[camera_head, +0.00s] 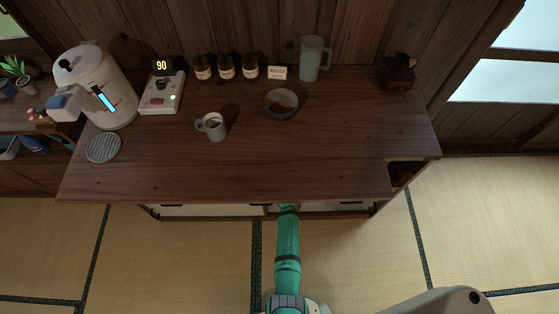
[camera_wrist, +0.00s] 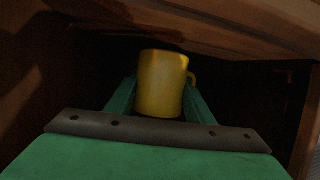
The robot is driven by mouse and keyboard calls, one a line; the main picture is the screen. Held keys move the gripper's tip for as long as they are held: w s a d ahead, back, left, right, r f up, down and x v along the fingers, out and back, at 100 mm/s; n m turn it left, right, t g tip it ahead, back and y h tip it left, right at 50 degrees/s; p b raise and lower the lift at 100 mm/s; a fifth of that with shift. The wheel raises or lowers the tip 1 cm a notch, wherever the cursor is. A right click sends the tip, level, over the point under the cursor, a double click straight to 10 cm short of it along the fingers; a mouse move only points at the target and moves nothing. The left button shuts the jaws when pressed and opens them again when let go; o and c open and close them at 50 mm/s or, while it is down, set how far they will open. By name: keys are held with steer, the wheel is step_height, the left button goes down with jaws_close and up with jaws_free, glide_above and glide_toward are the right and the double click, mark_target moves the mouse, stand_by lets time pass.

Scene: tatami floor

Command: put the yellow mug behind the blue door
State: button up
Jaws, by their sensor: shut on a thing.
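The yellow mug (camera_wrist: 162,80) stands upright in the wrist view, with its handle to the right. My gripper (camera_wrist: 160,102) is shut on it, one green finger on each side. The mug and fingers are inside a dark wooden compartment (camera_wrist: 290,85), under a brown wooden board. In the head view my green arm reaches under the front edge of the counter, and the gripper and mug are hidden there. No blue door can be made out in either view. Whether the mug touches the compartment floor is too dark to tell.
The wooden counter (camera_head: 330,165) overhangs my arm. On it are a grey mug (camera_head: 216,130), a bowl (camera_head: 273,112), a tall cup (camera_head: 312,60), several brown bottles and a white dispenser (camera_head: 110,95). Pale panels (camera_head: 205,210) show under its front edge. The tatami floor (camera_head: 485,220) at right is clear.

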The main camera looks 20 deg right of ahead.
steer(key=shift+w+f, duration=0.2)
steer(key=shift+f, duration=0.25)
steer(key=shift+f, duration=0.1)
steer(key=o, duration=1.2)
